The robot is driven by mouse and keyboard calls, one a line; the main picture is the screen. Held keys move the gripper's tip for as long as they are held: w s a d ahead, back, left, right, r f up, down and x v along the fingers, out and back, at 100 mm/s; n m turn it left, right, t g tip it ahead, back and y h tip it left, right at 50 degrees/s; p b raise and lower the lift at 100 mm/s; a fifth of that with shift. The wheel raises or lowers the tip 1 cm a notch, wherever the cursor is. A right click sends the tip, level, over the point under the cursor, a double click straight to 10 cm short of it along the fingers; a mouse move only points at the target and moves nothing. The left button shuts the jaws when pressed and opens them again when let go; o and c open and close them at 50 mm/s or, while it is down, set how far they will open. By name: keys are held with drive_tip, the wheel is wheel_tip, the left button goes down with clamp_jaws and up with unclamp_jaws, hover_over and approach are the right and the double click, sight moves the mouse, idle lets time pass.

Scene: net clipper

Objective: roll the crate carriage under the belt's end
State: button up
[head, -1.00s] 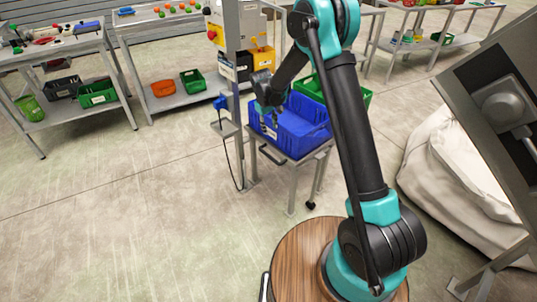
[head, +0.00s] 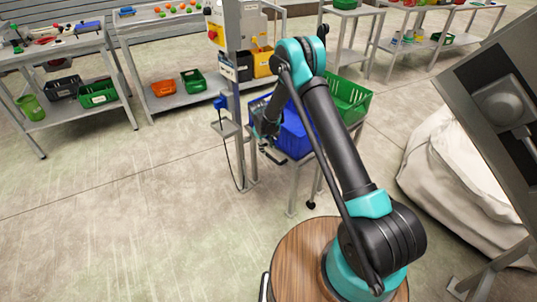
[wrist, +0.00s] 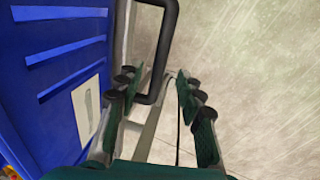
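My gripper (head: 268,143) is low beside the blue crate, at the handle. In the wrist view my gripper (wrist: 158,88) is open, with the black handle (wrist: 166,45) reaching between its fingertips; contact cannot be told. The blue crate (wrist: 60,60) fills the left there. I cannot clearly make out the belt's end.
A grey post (head: 236,110) with a small shelf and cable stands just left of the carriage. A white sack (head: 450,185) and a tilted grey machine (head: 495,95) are at right. Tables with bins line the back. Floor at left is clear.

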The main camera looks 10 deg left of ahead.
sight(269, 155)
drive_tip(key=shift+w+d+f, duration=0.15)
drive_tip(key=shift+w+f, duration=0.05)
drive_tip(key=shift+f, duration=1.05)
drive_tip(key=shift+w+d+f, duration=0.15)
drive_tip(key=shift+f, duration=1.05)
drive_tip(key=shift+c, duration=0.6)
clamp_jaws()
